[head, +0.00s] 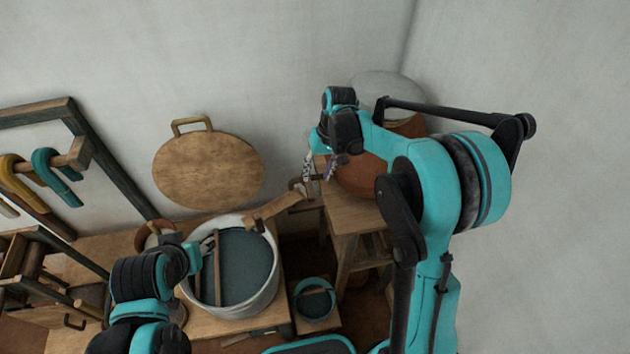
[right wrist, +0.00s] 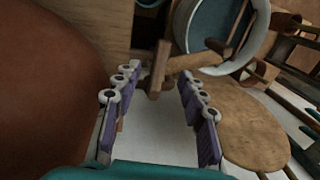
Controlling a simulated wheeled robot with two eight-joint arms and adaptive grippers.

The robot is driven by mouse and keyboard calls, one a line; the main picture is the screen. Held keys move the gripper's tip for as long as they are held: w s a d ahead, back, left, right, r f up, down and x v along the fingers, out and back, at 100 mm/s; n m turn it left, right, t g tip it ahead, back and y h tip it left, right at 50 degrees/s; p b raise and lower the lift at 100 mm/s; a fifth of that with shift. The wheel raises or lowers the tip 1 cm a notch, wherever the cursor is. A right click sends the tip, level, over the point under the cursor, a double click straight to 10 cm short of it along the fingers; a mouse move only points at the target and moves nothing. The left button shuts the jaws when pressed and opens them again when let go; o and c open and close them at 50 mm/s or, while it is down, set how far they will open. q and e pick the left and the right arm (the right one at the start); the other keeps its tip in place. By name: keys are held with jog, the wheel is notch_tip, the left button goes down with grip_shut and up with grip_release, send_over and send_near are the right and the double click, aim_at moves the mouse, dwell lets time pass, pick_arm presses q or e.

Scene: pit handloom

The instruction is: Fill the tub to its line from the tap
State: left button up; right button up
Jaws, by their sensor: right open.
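The white round tub (head: 273,283) stands on the wooden bench, with a flat dark blue-grey surface inside and a wooden stick across it; I cannot make out its line. A terracotta pot (head: 362,178) stands on a stool to the right. A wooden tap or spout (head: 277,207) reaches from the pot's side to the tub's rim; its upright handle shows in the right wrist view (right wrist: 159,68). My right gripper (head: 318,168) is open beside the pot, its fingers (right wrist: 160,100) pointing toward the handle, apart from it. My left gripper (head: 207,247) is at the tub's left rim; its grip is unclear.
A small teal bucket (head: 333,310) stands right of the tub on a low block. A round wooden lid (head: 208,168) leans on the back wall. A rack with hooked handles (head: 55,175) fills the left. The stool (head: 345,220) stands close below my right arm.

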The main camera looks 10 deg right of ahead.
aim_at(311, 191)
jog(key=f, duration=0.2)
jog(key=a+f, duration=0.1)
jog(key=f, duration=0.2)
jog(key=f+b, duration=0.1)
jog(key=f, duration=0.1)
jog(key=shift+w+a+f, duration=0.1)
jog(key=shift+a+f, duration=0.3)
grip_shut()
